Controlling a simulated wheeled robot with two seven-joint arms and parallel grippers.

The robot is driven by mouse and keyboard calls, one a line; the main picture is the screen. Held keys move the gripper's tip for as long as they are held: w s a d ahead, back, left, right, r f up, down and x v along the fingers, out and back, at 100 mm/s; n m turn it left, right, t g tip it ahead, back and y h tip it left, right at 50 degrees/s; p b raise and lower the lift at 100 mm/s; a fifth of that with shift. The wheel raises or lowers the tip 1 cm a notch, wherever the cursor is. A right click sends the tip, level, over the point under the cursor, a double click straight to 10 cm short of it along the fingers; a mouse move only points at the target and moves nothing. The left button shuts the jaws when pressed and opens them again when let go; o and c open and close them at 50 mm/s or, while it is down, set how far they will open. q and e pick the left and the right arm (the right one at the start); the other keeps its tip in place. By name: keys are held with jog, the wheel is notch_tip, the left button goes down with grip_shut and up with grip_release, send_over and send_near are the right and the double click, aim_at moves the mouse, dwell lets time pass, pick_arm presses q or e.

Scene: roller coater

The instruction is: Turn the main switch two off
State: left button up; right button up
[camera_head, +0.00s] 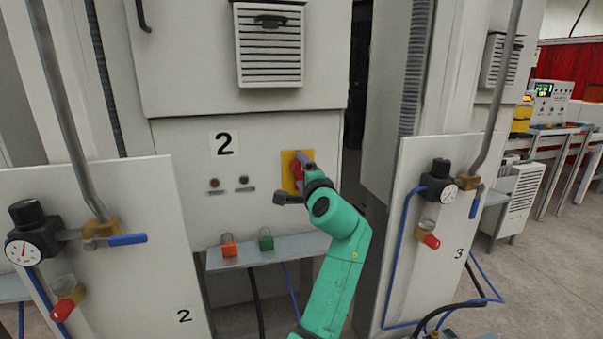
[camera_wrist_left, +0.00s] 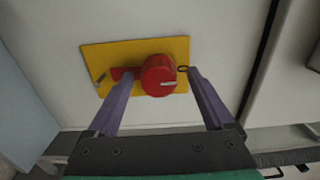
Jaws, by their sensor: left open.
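The main switch two is a red rotary knob (camera_head: 297,171) on a yellow plate (camera_head: 288,158), on the cabinet panel marked 2. In the left wrist view the red knob (camera_wrist_left: 159,76) has a round body and a narrower red arm reaching left, lying roughly level across the yellow plate (camera_wrist_left: 110,55). My left gripper (camera_wrist_left: 160,74) is open, with one finger on each side of the knob. Contact cannot be told. In the head view my left gripper (camera_head: 304,166) partly covers the switch.
A small shelf (camera_head: 265,251) below the panel holds an orange padlock (camera_head: 229,246) and a green padlock (camera_head: 266,240). Side panels with a left gauge (camera_head: 22,251) and a right gauge (camera_head: 440,168) flank the arm. A dark gap opens right of the cabinet.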

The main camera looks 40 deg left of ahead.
pick_arm(q)
jog(key=shift+s+d+f, duration=0.15)
jog(key=shift+s+d, duration=0.15)
jog(key=shift+d, duration=0.1)
jog(key=b+v, duration=0.3)
jog(key=v, duration=1)
jog(key=shift+d+b, duration=0.3)
jog(key=shift+b, duration=0.05)
jog(key=shift+s, duration=0.1)
